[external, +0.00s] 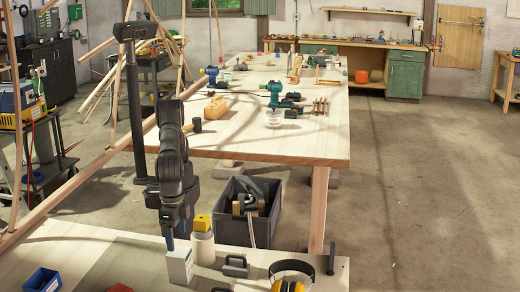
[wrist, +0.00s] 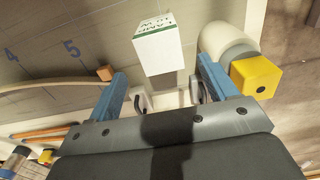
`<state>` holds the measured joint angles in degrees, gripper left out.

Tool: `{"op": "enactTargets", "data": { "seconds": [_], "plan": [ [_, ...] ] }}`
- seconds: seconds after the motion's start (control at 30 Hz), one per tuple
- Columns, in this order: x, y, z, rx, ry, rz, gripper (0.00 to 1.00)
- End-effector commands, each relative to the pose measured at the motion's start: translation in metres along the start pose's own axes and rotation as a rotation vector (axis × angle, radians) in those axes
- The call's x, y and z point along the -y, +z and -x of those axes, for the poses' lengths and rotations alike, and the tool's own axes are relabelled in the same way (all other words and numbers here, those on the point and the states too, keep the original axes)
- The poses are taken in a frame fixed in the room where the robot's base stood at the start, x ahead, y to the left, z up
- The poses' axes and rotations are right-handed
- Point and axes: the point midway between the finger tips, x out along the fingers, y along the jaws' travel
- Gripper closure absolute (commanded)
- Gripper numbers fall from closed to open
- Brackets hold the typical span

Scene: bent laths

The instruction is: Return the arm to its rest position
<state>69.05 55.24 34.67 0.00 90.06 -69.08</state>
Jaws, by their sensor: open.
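My gripper (external: 170,240) hangs from my dark arm over the near bench, close to the white box (external: 179,266). In the wrist view its two blue fingers (wrist: 161,70) stand wide apart with nothing gripped between them. The white box with green and dark lettering (wrist: 158,45) shows beyond the fingertips. A white bottle with a yellow cap (external: 202,242) stands just right of the box; in the wrist view its yellow cap (wrist: 255,77) is close beside the right finger. The rest position is not marked in either view.
The near bench (external: 110,260) also bears a blue bin (external: 42,281), a dark clamp-like piece (external: 235,266) and yellow ear defenders (external: 290,284). A grey crate (external: 270,232) sits on the floor behind. The long table (external: 320,145) holds several tools. A curved lath (wrist: 50,87) shows at left.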

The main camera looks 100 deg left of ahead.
Motion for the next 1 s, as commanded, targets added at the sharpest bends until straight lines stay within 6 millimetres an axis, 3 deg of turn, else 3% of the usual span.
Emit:
{"op": "enactTargets", "data": {
  "seconds": [0.57,0.7,1.0],
  "plan": [
    [0.001,0.000,-0.112,0.001,-0.002,0.000,0.22],
    [0.000,0.000,-0.088,-0.001,0.003,0.000,0.22],
    [0.000,0.000,-0.072,0.000,0.000,0.000,0.22]
  ]
}}
